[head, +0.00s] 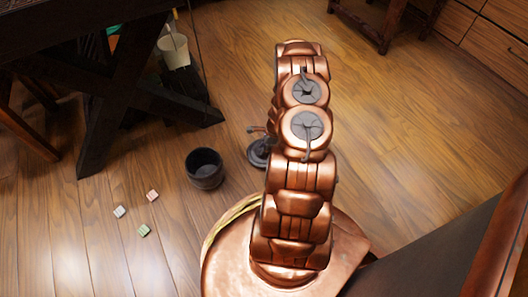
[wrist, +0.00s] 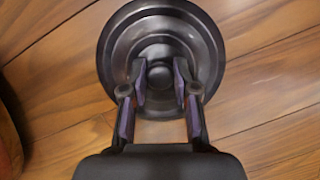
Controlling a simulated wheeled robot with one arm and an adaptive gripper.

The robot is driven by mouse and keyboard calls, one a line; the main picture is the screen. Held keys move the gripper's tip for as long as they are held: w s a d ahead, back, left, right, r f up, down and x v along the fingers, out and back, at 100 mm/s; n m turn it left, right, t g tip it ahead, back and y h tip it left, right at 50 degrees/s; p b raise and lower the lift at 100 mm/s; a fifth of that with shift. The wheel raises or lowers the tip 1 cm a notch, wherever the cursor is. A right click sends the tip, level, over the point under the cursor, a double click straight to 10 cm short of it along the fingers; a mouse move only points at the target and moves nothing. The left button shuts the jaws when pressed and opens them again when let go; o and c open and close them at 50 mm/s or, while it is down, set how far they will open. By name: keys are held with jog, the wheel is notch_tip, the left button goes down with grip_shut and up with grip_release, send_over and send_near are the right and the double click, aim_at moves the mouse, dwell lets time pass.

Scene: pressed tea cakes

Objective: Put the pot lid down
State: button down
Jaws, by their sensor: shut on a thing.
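The pot lid (wrist: 160,30) is a dark, round, ridged disc with a knob in its middle, filling the upper middle of the wrist view. My gripper (wrist: 160,80) is shut on the lid's knob, one finger on each side. In the head view the lid (head: 258,153) shows just left of my arm, partly hidden by it. I cannot tell whether the lid touches the floor. A dark, round, open pot (head: 205,168) stands upright on the floor to the left of the lid, apart from it.
Three small tea cakes, whitish (head: 119,212), pink (head: 152,196) and green (head: 143,230), lie on the wooden floor at left. A dark table with crossed legs (head: 130,95) stands at upper left, with a pale bucket (head: 173,50) beside it. The floor right of my arm is clear.

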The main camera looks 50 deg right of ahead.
jog(key=shift+f, duration=0.8)
jog(key=shift+a+f, duration=0.1)
jog(key=shift+f, duration=0.05)
jog(key=c, duration=0.9)
grip_release()
